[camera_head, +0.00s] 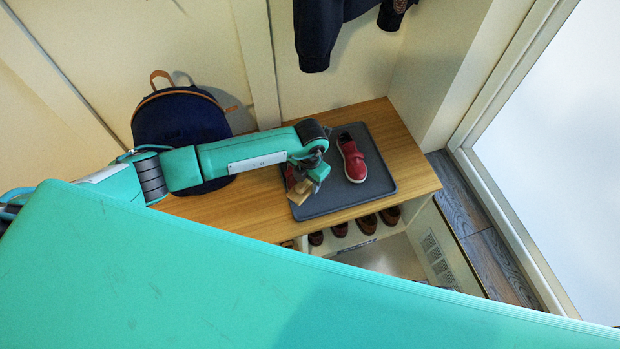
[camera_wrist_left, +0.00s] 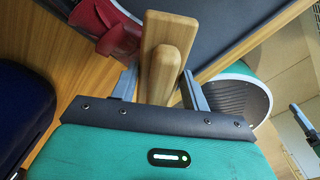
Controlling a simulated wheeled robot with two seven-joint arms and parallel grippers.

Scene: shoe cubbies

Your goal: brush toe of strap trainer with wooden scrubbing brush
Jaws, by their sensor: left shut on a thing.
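A red strap trainer (camera_head: 354,163) with a white sole rests on the right part of the grey mat. A second red shoe (camera_head: 291,174) shows on the mat's left part, partly hidden by my left gripper (camera_head: 308,183). A red shoe also shows in the left wrist view (camera_wrist_left: 112,32), beside the brush. My left gripper is shut on the wooden scrubbing brush (camera_head: 301,193). In the left wrist view the brush (camera_wrist_left: 158,40) sticks out beyond the fingers (camera_wrist_left: 160,78). Its bristles are hidden.
The grey mat (camera_head: 377,184) lies on a wooden bench (camera_head: 240,207). A navy backpack (camera_head: 180,118) stands on the bench to the left. Several brown shoes (camera_head: 366,222) sit in the cubby below.

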